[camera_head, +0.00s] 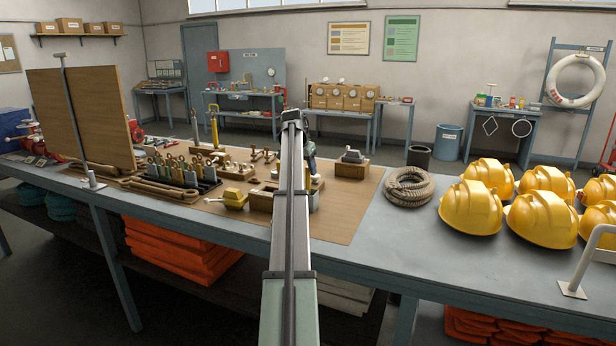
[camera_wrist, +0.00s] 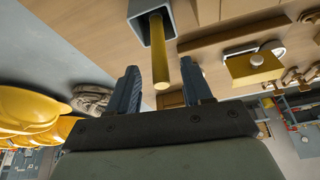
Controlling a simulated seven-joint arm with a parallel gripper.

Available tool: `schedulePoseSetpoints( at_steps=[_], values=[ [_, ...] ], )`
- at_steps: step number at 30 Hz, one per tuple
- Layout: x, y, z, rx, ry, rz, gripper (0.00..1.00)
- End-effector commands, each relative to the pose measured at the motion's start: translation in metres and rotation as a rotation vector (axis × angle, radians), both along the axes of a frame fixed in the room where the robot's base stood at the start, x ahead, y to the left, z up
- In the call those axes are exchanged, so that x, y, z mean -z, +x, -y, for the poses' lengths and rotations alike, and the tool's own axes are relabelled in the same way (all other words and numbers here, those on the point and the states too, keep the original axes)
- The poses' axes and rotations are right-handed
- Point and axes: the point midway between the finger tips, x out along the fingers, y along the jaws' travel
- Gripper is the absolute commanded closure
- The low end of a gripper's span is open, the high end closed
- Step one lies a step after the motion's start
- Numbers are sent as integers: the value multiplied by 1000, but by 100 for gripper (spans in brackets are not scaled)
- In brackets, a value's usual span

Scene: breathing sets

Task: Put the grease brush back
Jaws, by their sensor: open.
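A yellow rod (camera_wrist: 160,55) stands out of a grey square-mouthed holder (camera_wrist: 139,8) in the wrist view. It looks like the grease brush's handle; any bristles are hidden inside the holder. My gripper (camera_wrist: 158,85) is open, with the rod's end between or just past its two fingertips; I cannot tell any contact. In the head view my gripper (camera_head: 309,155) is over the brown board, mostly behind my own arm. Part of the grey holder (camera_head: 314,201) shows just right of my arm, below the gripper.
The brown board (camera_head: 345,215) on the bench carries wooden blocks, a yellow-topped piece (camera_head: 234,199) and a rack of tools (camera_head: 180,175). A rope coil (camera_head: 409,187) and several yellow helmets (camera_head: 470,207) are on the right. The board's front right part is bare.

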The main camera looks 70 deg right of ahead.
Motion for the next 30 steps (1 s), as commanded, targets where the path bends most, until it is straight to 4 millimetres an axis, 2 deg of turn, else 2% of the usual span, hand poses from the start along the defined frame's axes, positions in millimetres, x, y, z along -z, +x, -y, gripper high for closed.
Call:
schedulePoseSetpoints(
  at_steps=[1,6,12,18,30],
  values=[
    [-10,1,-4,0,-2,1,50],
    [-38,3,-14,0,-1,1,50],
    [-59,4,-23,0,-1,1,50],
    [-66,5,-27,0,1,-1,50],
    [-66,5,-27,0,0,0,50]
  ],
)
